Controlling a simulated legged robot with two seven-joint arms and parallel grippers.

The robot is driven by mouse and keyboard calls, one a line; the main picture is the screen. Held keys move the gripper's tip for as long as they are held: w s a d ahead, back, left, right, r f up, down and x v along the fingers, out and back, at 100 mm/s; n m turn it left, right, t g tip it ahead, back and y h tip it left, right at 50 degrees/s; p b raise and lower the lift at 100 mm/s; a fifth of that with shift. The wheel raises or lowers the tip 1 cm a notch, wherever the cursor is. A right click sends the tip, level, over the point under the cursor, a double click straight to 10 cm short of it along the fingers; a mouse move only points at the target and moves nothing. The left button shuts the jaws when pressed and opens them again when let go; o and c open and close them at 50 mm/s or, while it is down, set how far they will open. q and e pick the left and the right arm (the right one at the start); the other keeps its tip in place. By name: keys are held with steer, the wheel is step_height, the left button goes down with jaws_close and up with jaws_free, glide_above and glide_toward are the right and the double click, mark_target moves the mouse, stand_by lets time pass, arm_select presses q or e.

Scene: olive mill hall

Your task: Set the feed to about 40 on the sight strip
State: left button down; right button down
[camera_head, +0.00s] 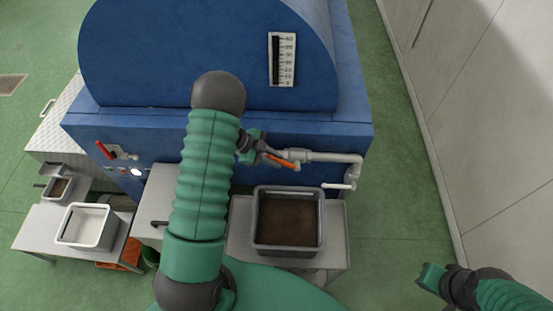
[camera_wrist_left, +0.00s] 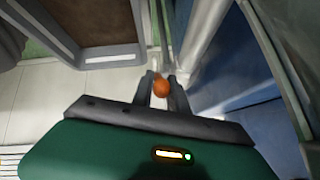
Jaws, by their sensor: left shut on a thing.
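The sight strip (camera_head: 282,60) is a white scale with numbers and a dark column, on the front of the blue drum. The numbers run up to about 60 at the top; the exact level is too small to read. An orange lever handle (camera_head: 285,161) sits at the pale pipe valve below the drum. My left gripper (camera_head: 268,153) is shut on the lever handle. In the left wrist view the handle's orange end (camera_wrist_left: 161,88) shows between the two fingers. My right gripper (camera_head: 432,277) is at the lower right, away from the machine; its jaw opening is unclear.
A grey bin with brown contents (camera_head: 255,237) stands on a metal table below the pipe (camera_head: 325,157). A red lever (camera_head: 104,150) is on the machine's left front. A white tray (camera_head: 65,235) stands on the left table. The right floor is clear up to the wall.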

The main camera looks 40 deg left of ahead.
arm_select(q)
steer(key=c, duration=1.4)
jaws_free()
steer(key=shift+a, duration=0.15)
steer(key=shift+c, duration=0.2)
steer(key=shift+a+f, duration=0.1)
steer(key=shift+w+a+r+b, duration=0.1)
steer(key=shift+r+b, duration=0.3)
steer(key=shift+r, duration=0.1)
steer(key=shift+a+r+b, duration=0.1)
steer(key=shift+r+b, duration=0.35)
steer(key=shift+r, duration=0.35)
steer(key=shift+s+d+r+b, duration=0.25)
steer(key=shift+s+d+b, duration=0.2)
steer(key=shift+s+d, duration=0.35)
steer(key=s+d+r+b, duration=0.1)
steer(key=s+d+b, duration=0.1)
steer(key=s+d, duration=0.5)
steer(key=s, duration=0.4)
steer(key=shift+s+d+r+b, duration=0.3)
steer(key=shift+s+r+b, duration=0.05)
steer(key=shift+s+r, duration=0.05)
